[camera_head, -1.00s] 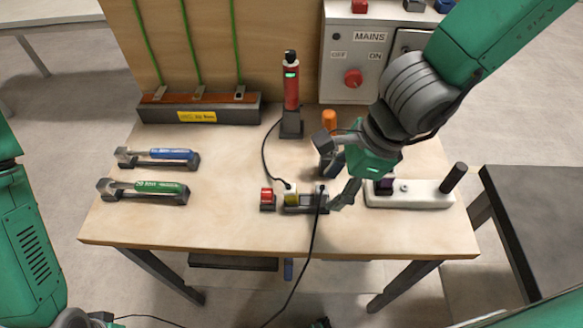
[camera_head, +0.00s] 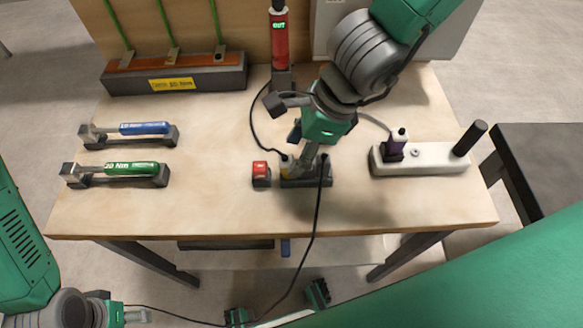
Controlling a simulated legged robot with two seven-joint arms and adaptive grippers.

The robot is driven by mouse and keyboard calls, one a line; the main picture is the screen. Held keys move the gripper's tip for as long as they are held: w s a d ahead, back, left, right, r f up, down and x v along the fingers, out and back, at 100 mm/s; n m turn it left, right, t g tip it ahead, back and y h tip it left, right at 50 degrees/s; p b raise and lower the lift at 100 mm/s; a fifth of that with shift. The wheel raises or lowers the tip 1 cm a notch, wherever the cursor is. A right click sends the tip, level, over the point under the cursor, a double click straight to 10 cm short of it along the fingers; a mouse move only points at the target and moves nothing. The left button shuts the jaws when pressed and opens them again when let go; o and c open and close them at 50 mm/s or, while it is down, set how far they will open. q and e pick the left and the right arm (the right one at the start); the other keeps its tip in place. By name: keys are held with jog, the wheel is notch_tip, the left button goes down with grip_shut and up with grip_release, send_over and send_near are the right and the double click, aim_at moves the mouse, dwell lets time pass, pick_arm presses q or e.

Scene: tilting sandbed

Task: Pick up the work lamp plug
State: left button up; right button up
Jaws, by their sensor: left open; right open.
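A black socket strip (camera_head: 306,183) lies at the middle front of the table. A yellow plug (camera_head: 285,173) sits at its left end, partly hidden by my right gripper. A black cable runs from there toward a red upright device (camera_head: 279,38) with a green lit display. Which plug belongs to the work lamp I cannot tell. My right gripper (camera_head: 288,138) is open over the strip, one finger low beside the yellow plug. Contact cannot be made out. My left gripper (camera_head: 138,315) is open at the lower left, below the table edge, away from the strip.
A white strip (camera_head: 430,158) with a purple plug (camera_head: 396,145) lies right. A black cable (camera_head: 316,215) hangs over the front edge.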

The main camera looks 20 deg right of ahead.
aim_at(283, 165)
jog(key=shift+a+f, duration=0.2)
jog(key=shift+a, duration=0.25)
jog(key=b+x, duration=0.3)
jog(key=x, duration=0.1)
jog(key=shift+w+a+f, duration=0.2)
jog(key=shift+f, duration=0.1)
jog(key=shift+w+d+f, duration=0.1)
jog(key=shift+d, duration=0.4)
jog(key=c, duration=0.7)
grip_shut()
pick_arm(q)
jog(key=f, duration=0.3)
jog(key=shift+s+a, duration=0.1)
jog(key=shift+a, duration=0.1)
pick_arm(e)
jog(key=shift+a, duration=0.3)
